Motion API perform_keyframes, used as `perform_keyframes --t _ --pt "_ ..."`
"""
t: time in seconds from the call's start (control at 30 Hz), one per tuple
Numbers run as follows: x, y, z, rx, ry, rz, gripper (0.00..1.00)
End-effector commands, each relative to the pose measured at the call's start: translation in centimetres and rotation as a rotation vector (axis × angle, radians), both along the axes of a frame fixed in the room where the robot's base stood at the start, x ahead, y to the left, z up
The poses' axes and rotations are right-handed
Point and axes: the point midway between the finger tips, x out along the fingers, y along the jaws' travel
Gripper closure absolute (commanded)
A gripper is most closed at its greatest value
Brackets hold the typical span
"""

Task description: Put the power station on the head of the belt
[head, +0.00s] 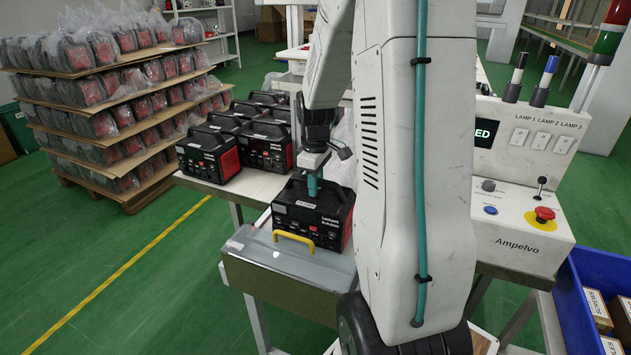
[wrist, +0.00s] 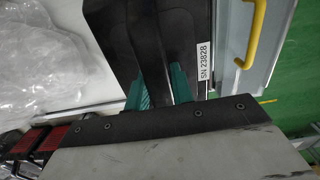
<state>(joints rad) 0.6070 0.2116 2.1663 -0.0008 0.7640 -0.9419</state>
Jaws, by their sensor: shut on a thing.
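My gripper (head: 313,186) points down and is shut on the top handle of a black power station (head: 308,212) with red sides. In the wrist view the teal fingers (wrist: 160,88) close around the dark handle, beside a label reading SN 23828 on the power station (wrist: 125,30). Several similar power stations (head: 209,154) stand on the table behind and left. The head of the belt is not clearly identifiable, partly hidden by my arm.
A control box (head: 520,222) with a red button is at right, above a blue crate (head: 568,300). A loaded pallet (head: 110,110) stands left. Green floor is free at lower left.

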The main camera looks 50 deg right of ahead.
Motion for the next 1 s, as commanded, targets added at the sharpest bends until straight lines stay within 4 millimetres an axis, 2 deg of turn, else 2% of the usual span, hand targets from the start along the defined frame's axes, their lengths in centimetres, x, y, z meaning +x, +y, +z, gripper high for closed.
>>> perform_keyframes --t 0.1,0.13,0.2,0.47,0.57,0.67,1.0 --pt "0.1 -0.1 0.0 -0.003 -0.004 0.000 1.00" --pt "0.0 0.0 -0.2 0.000 0.000 0.000 0.68" --pt "0.0 0.0 -0.2 0.000 0.000 0.000 0.55" --pt "0.0 0.0 -0.1 0.000 0.000 0.000 0.55" --pt "0.0 0.0 0.5 -0.002 -0.002 0.000 0.55" --pt "0.0 0.0 1.8 -0.002 -0.003 0.000 0.55" --pt "0.1 0.0 9.0 -0.003 -0.004 0.000 0.55"
